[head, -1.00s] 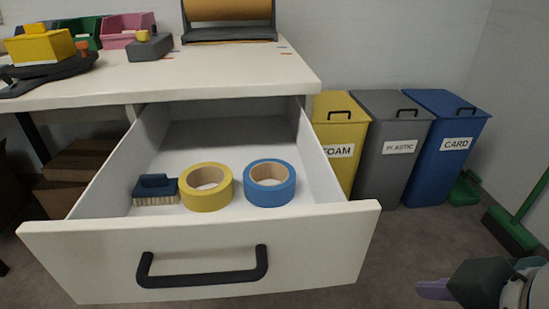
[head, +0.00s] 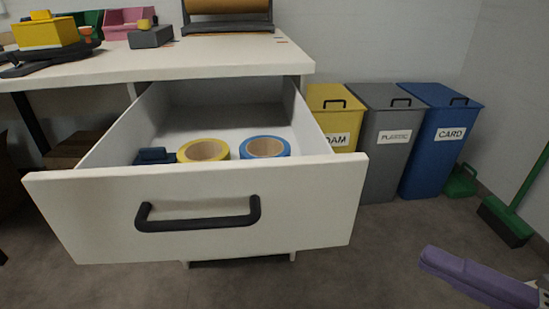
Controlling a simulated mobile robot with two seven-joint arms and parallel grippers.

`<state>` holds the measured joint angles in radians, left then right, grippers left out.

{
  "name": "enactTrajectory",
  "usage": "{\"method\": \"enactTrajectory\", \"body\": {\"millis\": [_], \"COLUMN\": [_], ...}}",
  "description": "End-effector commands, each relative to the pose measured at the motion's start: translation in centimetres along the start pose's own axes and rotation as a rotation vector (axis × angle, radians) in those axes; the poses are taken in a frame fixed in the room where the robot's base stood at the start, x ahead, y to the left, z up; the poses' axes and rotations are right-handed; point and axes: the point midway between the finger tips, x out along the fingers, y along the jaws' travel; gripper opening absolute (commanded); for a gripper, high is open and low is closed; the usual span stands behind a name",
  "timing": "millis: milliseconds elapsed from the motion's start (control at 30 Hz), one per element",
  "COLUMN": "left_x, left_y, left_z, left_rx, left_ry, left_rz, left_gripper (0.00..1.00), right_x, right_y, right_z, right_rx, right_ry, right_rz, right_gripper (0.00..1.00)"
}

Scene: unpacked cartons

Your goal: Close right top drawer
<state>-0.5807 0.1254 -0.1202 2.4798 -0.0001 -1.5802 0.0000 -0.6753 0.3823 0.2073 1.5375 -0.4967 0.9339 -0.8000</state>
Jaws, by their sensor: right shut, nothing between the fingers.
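The white top drawer (head: 110,215) is pulled well out from under the white table, with its black bar handle (head: 198,215) on the front panel. Inside are a dark blue brush (head: 153,155), a yellow tape roll (head: 203,150) and a blue tape roll (head: 265,147), partly hidden by the drawer front. My right gripper (head: 430,258) is at the lower right, its purple fingers shut and empty. It is to the right of the drawer front, apart from it. My left gripper is not in view.
The white tabletop (head: 200,62) holds a yellow box (head: 45,32) on a dark stand and bins behind. Yellow, grey (head: 385,140) and blue (head: 430,145) lidded bins stand right of the drawer. A green broom (head: 510,220) leans at the far right. Floor before the bins is clear.

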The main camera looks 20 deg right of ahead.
Motion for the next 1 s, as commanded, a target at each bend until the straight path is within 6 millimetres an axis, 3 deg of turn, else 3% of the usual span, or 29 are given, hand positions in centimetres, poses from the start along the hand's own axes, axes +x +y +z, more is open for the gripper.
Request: {"method": "enactTrajectory", "body": {"millis": [500, 700, 1000], "left_x": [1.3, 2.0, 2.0], "left_y": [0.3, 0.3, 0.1], "left_z": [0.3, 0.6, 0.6], "left_rx": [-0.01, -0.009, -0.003], "left_ry": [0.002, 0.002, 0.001], "left_rz": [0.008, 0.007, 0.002], "left_gripper": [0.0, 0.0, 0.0], "right_x": [10.0, 11.7, 12.3], "right_y": [0.0, -0.1, 0.1], "right_z": [0.4, 2.3, 2.8], "right_rx": [-0.001, 0.002, 0.005], "right_ry": [-0.001, -0.001, -0.001], "right_rz": [0.005, 0.002, 0.001], "right_gripper": [0.0, 0.0, 0.0]}}
